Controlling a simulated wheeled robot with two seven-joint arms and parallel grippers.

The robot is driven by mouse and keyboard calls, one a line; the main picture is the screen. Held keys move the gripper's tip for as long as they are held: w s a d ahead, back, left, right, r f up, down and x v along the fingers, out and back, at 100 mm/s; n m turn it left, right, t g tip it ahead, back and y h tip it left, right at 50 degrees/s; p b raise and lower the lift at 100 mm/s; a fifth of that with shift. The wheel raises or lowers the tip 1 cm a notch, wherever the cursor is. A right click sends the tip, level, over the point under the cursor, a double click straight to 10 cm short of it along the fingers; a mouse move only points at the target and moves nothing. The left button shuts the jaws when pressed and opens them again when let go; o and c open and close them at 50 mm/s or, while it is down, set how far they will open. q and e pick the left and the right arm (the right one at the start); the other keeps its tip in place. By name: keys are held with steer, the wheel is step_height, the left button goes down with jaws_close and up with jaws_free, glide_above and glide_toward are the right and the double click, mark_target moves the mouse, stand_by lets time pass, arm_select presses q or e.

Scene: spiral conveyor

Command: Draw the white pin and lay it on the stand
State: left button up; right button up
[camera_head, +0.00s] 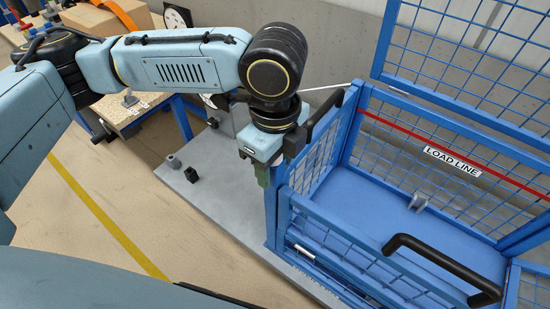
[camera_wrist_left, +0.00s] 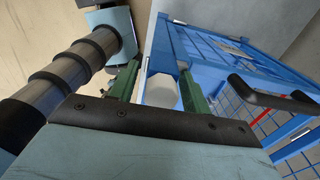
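My left gripper (camera_head: 263,176) points down at the near left corner post of the blue mesh cage (camera_head: 270,205). In the left wrist view its two green fingers (camera_wrist_left: 159,66) stand apart. A pale grey-white round piece (camera_wrist_left: 160,91) shows between them, with narrow gaps at its sides; it may be the white pin's end, but I cannot tell for sure. In the head view the gripper hides this piece. Two small dark blocks (camera_head: 182,168) stand on the grey plate left of the gripper and may be the stand. My right gripper is not in view.
The cage has a black handle (camera_head: 440,268), a "LOAD LINE" label (camera_head: 452,161) and a small grey bracket (camera_head: 419,200) on its floor. A workbench (camera_head: 130,110) stands at the upper left. A yellow line (camera_head: 110,222) crosses the open floor.

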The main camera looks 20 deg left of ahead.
arm_select(q)
steer(key=c, duration=0.7)
steer(key=o, duration=0.8)
steer(key=shift+o, duration=0.2)
